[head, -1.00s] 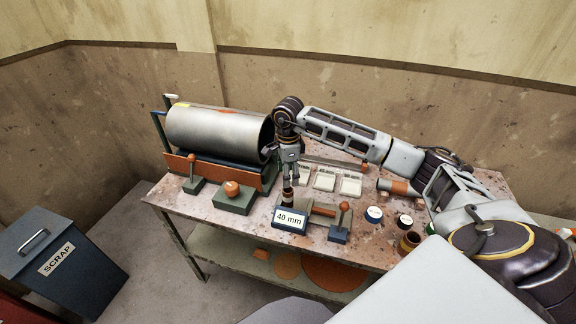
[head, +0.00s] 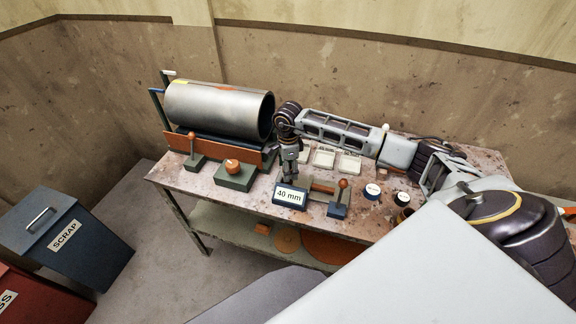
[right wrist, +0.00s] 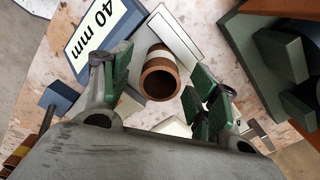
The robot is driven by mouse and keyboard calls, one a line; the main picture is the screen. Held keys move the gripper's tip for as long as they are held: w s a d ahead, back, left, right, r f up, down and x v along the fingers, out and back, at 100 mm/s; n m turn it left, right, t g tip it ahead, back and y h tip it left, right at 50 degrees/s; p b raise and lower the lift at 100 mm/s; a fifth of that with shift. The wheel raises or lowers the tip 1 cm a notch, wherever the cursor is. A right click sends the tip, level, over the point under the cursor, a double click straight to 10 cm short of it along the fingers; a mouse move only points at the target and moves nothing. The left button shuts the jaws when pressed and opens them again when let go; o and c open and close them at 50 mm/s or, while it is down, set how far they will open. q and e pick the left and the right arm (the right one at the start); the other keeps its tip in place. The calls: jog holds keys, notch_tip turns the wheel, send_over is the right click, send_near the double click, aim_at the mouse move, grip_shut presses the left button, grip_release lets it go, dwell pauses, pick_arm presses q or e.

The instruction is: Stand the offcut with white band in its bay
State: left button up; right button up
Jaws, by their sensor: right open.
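The offcut with white band (right wrist: 158,72) is a short brown pipe piece in the right wrist view. Its open end faces the camera and the pale band shows above it. My right gripper (right wrist: 162,88) is open, with green pads on either side of the offcut and gaps between. In the head view my right gripper (head: 289,180) points down behind the 40 mm sign (head: 289,195), and I cannot make out the offcut there. White bays (head: 324,158) sit behind the sign. A pale flat surface (right wrist: 185,40) lies beside the offcut; I cannot tell whether it is a bay.
A large grey lined pipe (head: 215,108) lies in a cradle at the table's back left. A green block with an orange knob (head: 234,174) stands left of the sign. Small round pots (head: 372,191) stand to the right. A scrap bin (head: 65,240) stands on the floor.

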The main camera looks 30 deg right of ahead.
jog(key=c, duration=1.3)
jog(key=shift+d, duration=0.1)
jog(key=shift+s+d, duration=0.75)
jog(key=shift+s, duration=0.3)
grip_shut()
jog(key=o, duration=1.3)
grip_release()
